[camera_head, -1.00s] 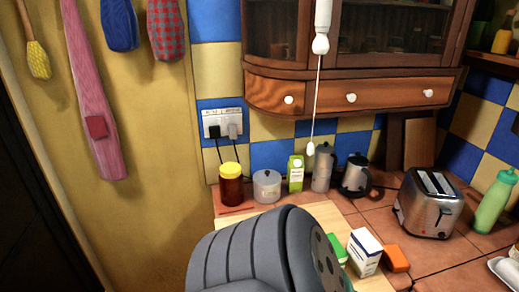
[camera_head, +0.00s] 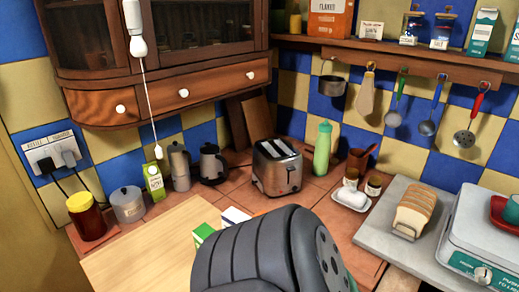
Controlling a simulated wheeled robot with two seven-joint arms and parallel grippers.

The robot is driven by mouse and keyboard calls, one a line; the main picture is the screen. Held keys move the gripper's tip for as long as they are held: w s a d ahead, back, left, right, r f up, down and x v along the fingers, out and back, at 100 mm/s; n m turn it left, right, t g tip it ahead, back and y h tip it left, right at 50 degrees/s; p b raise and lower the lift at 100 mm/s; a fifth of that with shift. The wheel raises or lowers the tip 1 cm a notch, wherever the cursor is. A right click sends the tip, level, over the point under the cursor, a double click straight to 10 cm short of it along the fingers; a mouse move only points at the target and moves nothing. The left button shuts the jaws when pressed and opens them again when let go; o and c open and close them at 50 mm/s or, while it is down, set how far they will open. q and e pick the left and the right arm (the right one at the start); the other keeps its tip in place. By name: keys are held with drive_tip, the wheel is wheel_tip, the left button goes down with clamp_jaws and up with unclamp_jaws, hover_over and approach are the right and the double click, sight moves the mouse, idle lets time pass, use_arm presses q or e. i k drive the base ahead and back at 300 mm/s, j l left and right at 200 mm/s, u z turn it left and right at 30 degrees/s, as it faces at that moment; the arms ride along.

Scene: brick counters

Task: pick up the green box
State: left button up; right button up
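A small green box (camera_head: 203,234) stands on the light wooden board at the counter's near left. Its lower right is hidden behind a dark grey ribbed part of my own body, which fills the bottom middle of the view. A white box with a blue top edge (camera_head: 235,215) stands just behind and to the right of it, also partly covered. A taller green and white carton (camera_head: 153,181) stands further back by the wall. Neither of my grippers shows in this view.
The board (camera_head: 150,250) is clear left of the green box. Bread (camera_head: 413,210) and a scale (camera_head: 480,240) are right.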

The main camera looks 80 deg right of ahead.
sight(199, 235)
drive_tip(key=z, duration=2.15)
